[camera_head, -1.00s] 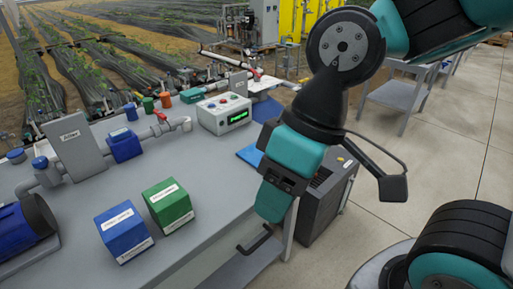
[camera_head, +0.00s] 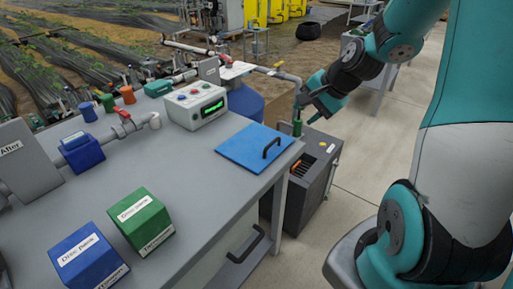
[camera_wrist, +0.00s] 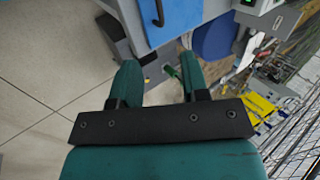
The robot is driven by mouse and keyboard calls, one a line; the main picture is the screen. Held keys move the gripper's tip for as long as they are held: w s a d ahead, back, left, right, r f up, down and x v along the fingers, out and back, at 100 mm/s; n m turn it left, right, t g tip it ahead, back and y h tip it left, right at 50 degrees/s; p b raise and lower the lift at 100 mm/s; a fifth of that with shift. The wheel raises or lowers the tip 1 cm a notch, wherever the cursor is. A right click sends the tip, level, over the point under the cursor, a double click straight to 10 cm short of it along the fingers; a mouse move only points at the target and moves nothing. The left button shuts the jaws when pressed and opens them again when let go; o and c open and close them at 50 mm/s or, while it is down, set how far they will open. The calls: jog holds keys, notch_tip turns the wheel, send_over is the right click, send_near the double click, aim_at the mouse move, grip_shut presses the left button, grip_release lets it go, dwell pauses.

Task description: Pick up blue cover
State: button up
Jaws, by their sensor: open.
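The blue cover (camera_head: 245,150) is a flat blue panel with a black bar handle (camera_head: 271,147). It lies at the right end of the grey bench top. In the wrist view part of the blue cover (camera_wrist: 180,18) shows at the top edge, with its handle (camera_wrist: 158,12). My gripper (camera_head: 306,115) is to the right of the cover, beyond the bench end, apart from it. In the wrist view my gripper (camera_wrist: 159,62) has its two green fingers spread, with nothing held between them.
A dark grey cabinet (camera_head: 310,180) stands on the floor beside the bench end. A control box (camera_head: 195,105) with a green display stands behind the cover. Green (camera_head: 140,220) and blue (camera_head: 88,258) boxes stand at the front left. A drawer handle (camera_head: 248,245) sticks out below.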

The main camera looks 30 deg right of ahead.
aim_at(273, 142)
jog(key=x, duration=1.7)
jog(key=shift+d+f, duration=0.15)
jog(key=shift+d, duration=0.05)
grip_shut()
dwell(0.7)
